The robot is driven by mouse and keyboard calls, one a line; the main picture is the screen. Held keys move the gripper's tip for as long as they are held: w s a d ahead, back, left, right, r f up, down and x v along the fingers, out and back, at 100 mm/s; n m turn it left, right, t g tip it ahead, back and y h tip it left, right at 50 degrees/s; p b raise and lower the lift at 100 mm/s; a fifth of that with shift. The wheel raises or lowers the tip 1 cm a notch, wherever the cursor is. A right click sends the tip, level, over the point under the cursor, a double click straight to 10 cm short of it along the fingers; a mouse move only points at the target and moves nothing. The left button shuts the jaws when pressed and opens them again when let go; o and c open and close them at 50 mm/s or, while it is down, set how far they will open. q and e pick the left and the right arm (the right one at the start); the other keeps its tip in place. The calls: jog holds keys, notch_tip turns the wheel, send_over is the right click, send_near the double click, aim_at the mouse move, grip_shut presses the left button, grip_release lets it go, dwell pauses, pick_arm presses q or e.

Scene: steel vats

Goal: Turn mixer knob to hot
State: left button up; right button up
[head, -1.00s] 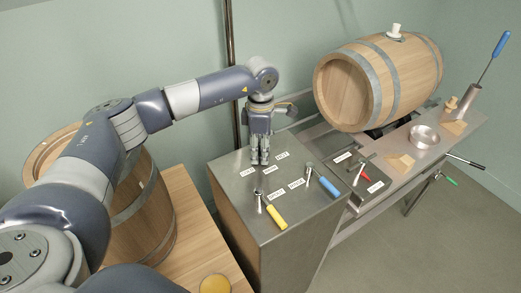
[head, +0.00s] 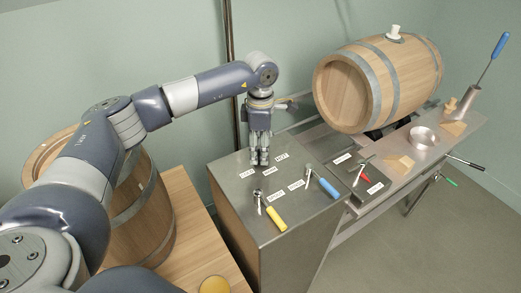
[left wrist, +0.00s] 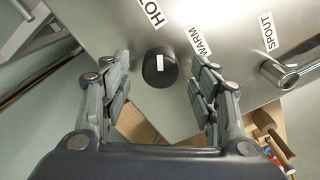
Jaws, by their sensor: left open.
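The mixer knob (left wrist: 160,67) is black and round with a white strip on its top, seen in the left wrist view. The strip runs up and down in that picture, roughly in line with the HOT label (left wrist: 152,12); the WARM label (left wrist: 197,40) is up and right of the knob. My left gripper (left wrist: 160,85) is open, with one finger on each side of the knob and gaps between. In the head view my left gripper (head: 259,161) points down at the steel cabinet top (head: 240,190) and hides the knob. My right gripper is not in view.
A yellow-handled lever (head: 275,218) and a blue-handled lever (head: 328,187) stand on the cabinet top in front of the gripper. A wooden barrel (head: 345,92) lies on a bench to the right. An upright barrel (head: 150,215) stands at left. A pole (head: 231,60) rises behind.

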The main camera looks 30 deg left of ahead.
pick_arm(q)
notch_tip(320, 180, up, 11)
jog(key=shift+f, duration=0.2)
dwell(0.5)
